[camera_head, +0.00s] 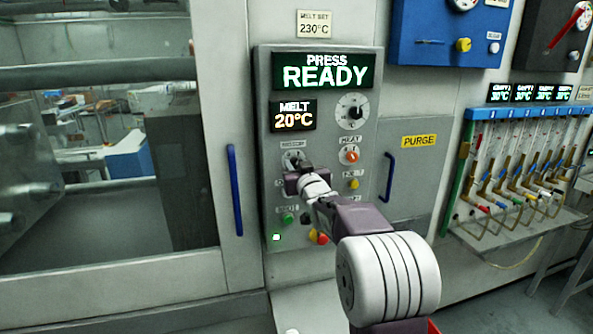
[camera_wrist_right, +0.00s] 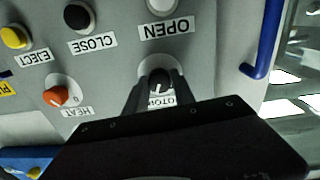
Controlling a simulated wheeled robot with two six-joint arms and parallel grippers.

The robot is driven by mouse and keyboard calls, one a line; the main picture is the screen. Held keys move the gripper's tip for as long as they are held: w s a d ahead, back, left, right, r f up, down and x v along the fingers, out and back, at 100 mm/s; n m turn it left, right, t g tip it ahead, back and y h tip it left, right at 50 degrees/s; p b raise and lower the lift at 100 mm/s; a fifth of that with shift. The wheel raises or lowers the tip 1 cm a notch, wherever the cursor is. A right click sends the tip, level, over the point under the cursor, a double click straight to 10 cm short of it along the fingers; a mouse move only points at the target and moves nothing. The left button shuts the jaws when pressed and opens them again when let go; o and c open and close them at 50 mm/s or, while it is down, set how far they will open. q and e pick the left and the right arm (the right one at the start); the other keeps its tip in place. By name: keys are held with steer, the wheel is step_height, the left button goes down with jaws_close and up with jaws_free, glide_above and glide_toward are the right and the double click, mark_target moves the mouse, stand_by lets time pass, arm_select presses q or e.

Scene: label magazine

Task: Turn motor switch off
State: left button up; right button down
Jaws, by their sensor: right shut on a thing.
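The motor switch shows in the right wrist view as a dark rotary knob (camera_wrist_right: 158,78) on a round pale base, with a partly hidden label ending in "OTOR". My right gripper (camera_wrist_right: 160,88) has its two fingers on either side of this knob and is shut on it. In the head view the right gripper (camera_head: 294,170) is at the left of the control panel (camera_head: 330,225), mostly covering the switch below its label. The knob's exact setting is hard to read. The panel display (camera_head: 322,72) reads "PRESS READY". My left gripper is not in view.
Next to the switch are the orange heat knob (camera_head: 348,156), the yellow eject button (camera_head: 353,184) and the white open button (camera_wrist_right: 162,5). Blue handles (camera_head: 235,190) and (camera_head: 388,177) stand out on both sides of the panel. A rack of tubes (camera_head: 520,160) is at right.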

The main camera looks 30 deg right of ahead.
steer(key=n+b, duration=0.2)
steer(key=shift+f+n, duration=0.25)
steer(key=shift+n, duration=0.15)
steer(key=n+b, duration=0.2)
steer(key=shift+n, duration=0.4)
steer(key=n+b, duration=0.1)
steer(key=n, duration=0.2)
steer(key=shift+b, duration=0.35)
steer(key=shift+r+n+b, duration=0.1)
steer(key=shift+n+b, duration=0.35)
steer(key=shift+n, duration=1.25)
steer(key=c, duration=1.1)
jaws_free()
steer(key=shift+o, duration=0.2)
